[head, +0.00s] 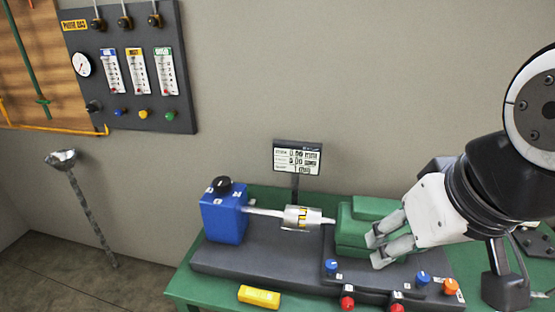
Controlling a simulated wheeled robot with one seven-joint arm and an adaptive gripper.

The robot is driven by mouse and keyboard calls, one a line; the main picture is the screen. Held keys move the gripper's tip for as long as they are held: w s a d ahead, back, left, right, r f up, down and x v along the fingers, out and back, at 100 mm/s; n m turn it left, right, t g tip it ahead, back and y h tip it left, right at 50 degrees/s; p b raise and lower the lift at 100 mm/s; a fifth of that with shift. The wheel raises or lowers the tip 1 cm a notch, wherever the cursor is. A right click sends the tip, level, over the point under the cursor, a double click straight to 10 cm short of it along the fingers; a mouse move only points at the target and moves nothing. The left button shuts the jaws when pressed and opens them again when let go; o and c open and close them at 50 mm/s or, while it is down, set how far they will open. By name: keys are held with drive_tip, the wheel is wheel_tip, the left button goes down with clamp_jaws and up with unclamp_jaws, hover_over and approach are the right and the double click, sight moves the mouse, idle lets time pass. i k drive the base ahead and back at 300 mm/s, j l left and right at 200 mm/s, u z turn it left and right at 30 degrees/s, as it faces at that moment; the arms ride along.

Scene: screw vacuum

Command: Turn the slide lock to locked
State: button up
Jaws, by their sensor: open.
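My gripper (376,251) reaches in from the right and points down-left, with its two pale fingers apart. The fingers are in front of and over a green block (352,222) on the dark bench base (220,262). I see nothing held between them, and they hide part of the block. I cannot tell whether the fingertips touch it. No part is readable as the slide lock, and its position cannot be told. A blue box (224,222) with a black knob (223,185) on top stands at the base's left end, well apart from my gripper.
A clear cylinder (297,217) on a thin rod lies between box and block. Blue knobs (331,267), red knobs (347,302) and an orange knob (450,287) stand along the front. A yellow block (259,296) lies at front left. A display (298,158) stands behind.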

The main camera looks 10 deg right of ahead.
sight(450, 287)
drive_tip(key=l+z, duration=0.5)
drive_tip(key=k+j+z, duration=0.1)
drive_tip(key=j+z, duration=0.3)
drive_tip(key=j, duration=0.1)
